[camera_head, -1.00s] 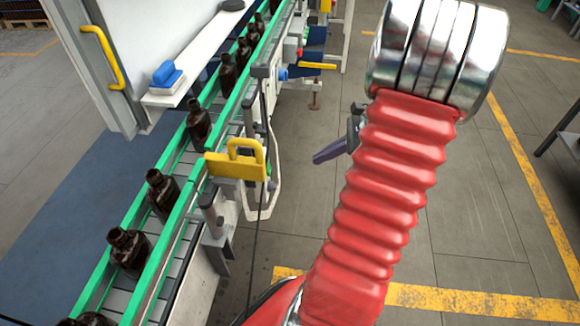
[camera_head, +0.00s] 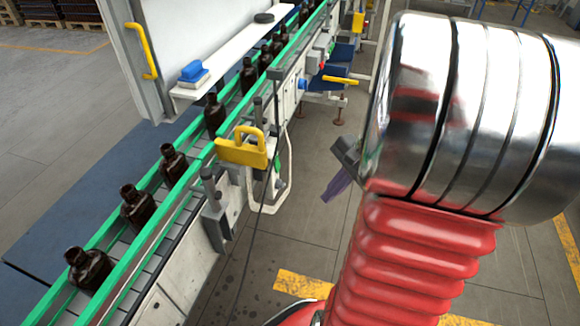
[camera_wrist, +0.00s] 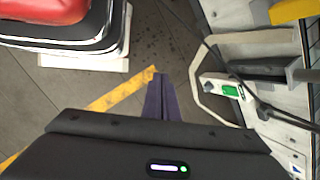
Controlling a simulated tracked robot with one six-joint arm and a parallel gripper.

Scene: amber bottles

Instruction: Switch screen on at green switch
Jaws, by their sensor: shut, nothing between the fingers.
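The green switch (camera_wrist: 230,91) sits on a small pale box on the side of the conveyor, right of my fingers in the wrist view. My gripper (camera_head: 328,196) has purple fingers, shut and empty, pointing down and left over the floor, to the right of the conveyor side. In the wrist view the gripper (camera_wrist: 160,78) is closed and apart from the switch. I cannot make out a screen in either view.
Several brown bottles (camera_head: 138,207) stand on the conveyor between green rails (camera_head: 127,262). The yellow bracket (camera_head: 243,148) juts from its side, with a pale looped tube (camera_head: 284,183) and dark cable near the switch. Open floor lies right of the conveyor.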

